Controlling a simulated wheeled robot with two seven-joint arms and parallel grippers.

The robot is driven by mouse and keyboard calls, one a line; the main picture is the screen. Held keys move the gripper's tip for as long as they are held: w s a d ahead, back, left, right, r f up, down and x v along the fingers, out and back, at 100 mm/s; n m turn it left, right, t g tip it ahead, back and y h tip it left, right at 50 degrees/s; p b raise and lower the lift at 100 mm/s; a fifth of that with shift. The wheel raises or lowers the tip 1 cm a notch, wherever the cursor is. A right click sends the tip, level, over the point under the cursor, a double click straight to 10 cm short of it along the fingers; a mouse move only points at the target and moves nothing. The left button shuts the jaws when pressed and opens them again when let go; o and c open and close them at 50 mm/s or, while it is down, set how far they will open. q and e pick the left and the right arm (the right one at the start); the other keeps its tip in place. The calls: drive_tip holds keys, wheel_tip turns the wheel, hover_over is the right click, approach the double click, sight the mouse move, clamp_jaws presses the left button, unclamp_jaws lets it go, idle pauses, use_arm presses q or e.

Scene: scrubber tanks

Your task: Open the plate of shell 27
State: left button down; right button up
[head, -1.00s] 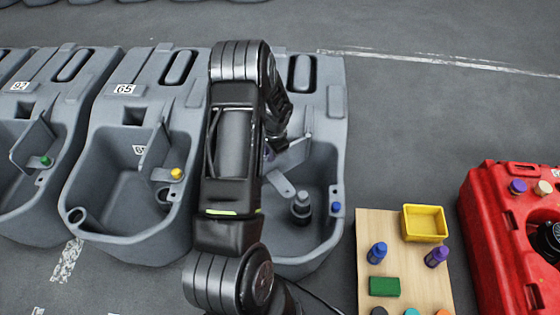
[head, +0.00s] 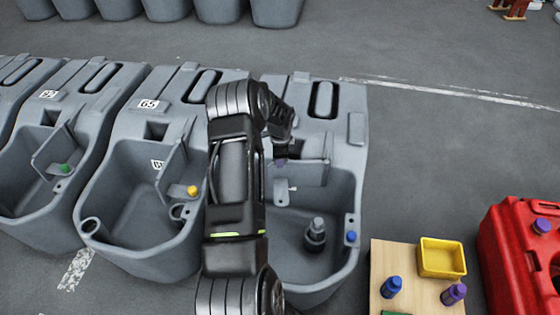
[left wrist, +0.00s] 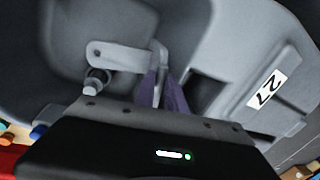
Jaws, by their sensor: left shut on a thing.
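Shell 27 (head: 345,205) is the rightmost grey tank in the head view, partly behind my left arm. Its number label (left wrist: 267,90) shows in the left wrist view. Its grey plate (head: 308,174) stands inside the tank near the back wall, with a holed tab (left wrist: 118,56) sticking out, clear of the blue knob (head: 351,237) on the right rim. My left gripper (head: 281,161) reaches down from behind, its purple fingers (left wrist: 167,95) shut on the plate's edge. The exact contact is partly hidden. My right gripper is not in view.
A dark grey, bottle-like fitting (head: 315,235) stands inside the shell. Shell 65 (head: 140,205) is close on the left. A wooden board (head: 412,295) with a yellow tray (head: 442,257) and bottles stands at lower right, beside a red tank (head: 505,260). Open floor lies behind.

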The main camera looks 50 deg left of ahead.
use_arm(q)
drive_tip(key=c, duration=1.4)
unclamp_jaws()
drive_tip(key=r, duration=0.2)
drive_tip(key=d+r, duration=0.1)
drive_tip(key=r, duration=0.2)
drive_tip(key=s+r+p, duration=0.1)
drive_tip(key=r, duration=0.1)
drive_tip(key=shift+d+r, duration=0.15)
drive_tip(key=shift+r, duration=0.15)
drive_tip(key=shift+w, duration=0.1)
